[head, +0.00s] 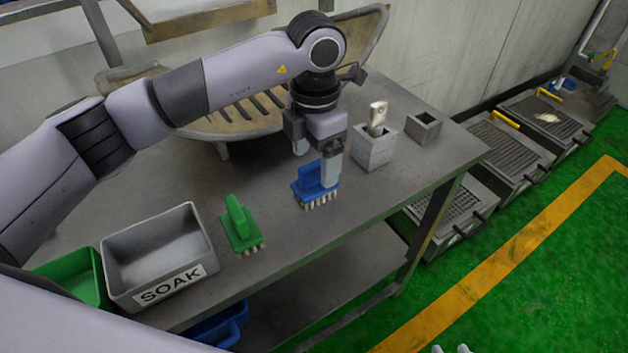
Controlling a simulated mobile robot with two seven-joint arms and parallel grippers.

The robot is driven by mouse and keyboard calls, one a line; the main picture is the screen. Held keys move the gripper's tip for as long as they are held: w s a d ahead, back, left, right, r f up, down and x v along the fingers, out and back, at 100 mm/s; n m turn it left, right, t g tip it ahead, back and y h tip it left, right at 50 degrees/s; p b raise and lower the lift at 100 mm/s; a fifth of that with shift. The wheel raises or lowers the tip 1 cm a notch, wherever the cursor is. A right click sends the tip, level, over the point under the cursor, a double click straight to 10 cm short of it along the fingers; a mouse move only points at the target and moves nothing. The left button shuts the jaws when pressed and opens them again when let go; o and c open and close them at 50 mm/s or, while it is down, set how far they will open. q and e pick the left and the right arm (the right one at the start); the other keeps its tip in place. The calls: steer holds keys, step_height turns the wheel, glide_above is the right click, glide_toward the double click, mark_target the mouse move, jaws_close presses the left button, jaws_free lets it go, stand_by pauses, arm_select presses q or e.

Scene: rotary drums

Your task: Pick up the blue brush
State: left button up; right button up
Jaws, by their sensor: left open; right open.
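The blue brush (303,190) stands on the grey metal table with its pale bristles down, near the table's front edge. My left gripper (315,162) is open, pointing down at the brush. One finger is in front of the brush's handle and hides part of it; the other finger is behind and to the left. I cannot tell whether either finger touches the brush. My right gripper (450,349) shows only as pale fingertips at the bottom edge, open and far from the brush.
A green brush (238,222) stands left of the blue one. Further left are a grey SOAK bin (190,272) and a green bin (72,270). A square grey holder (374,153) with a metal-topped item stands close on the right, beside a smaller empty holder (423,128).

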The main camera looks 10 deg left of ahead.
mark_target(315, 178)
arm_select(q)
steer(key=f+p, duration=0.1)
steer(key=f, duration=0.4)
steer(key=shift+s+f, duration=0.15)
steer(key=shift+s, duration=0.05)
steer(key=c, duration=1.3)
step_height(315, 178, up, 20)
steer(key=b, duration=0.1)
steer(key=o, duration=0.3)
steer(key=shift+w, duration=0.1)
